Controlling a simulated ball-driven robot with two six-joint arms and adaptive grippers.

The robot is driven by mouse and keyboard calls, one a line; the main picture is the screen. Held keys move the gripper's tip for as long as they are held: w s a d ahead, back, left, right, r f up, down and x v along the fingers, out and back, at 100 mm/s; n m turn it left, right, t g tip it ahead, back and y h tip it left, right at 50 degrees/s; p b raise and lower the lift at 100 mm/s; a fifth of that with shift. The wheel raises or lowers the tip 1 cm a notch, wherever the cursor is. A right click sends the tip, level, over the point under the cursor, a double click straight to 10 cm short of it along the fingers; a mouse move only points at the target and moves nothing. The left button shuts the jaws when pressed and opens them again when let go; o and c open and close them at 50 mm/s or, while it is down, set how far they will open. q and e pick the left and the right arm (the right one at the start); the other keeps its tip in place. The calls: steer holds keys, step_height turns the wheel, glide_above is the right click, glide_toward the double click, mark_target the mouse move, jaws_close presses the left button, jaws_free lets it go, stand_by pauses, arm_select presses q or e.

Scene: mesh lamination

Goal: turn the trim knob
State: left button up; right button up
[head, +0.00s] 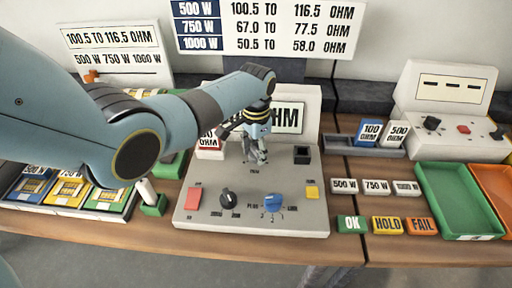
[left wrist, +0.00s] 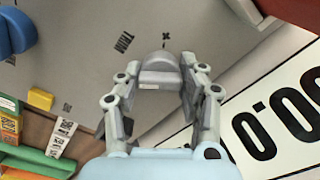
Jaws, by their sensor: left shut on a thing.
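The grey trim knob (left wrist: 160,68) shows in the left wrist view between my left gripper's fingers, beside the printed TRIM label. My left gripper (head: 255,155) reaches down to the back middle of the sloped grey tester panel (head: 225,177), its fingers shut on the knob. In the head view the fingers largely hide the knob. In the left wrist view the gripper (left wrist: 160,82) has one finger on each side of it. My right gripper is not in view.
The panel also carries a red button (head: 194,199), a black knob (head: 228,198), a blue knob (head: 272,202), a yellow button (head: 312,191) and a black socket (head: 302,154). An OHM display (head: 290,117) stands behind. Green (head: 462,200) and orange trays lie at right.

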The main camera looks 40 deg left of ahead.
mark_target(256, 150)
arm_select(q)
steer(key=shift+n, duration=0.4)
steer(key=o, duration=1.2)
step_height(256, 150, up, 12)
steer(key=shift+f, duration=0.1)
stand_by(0.4)
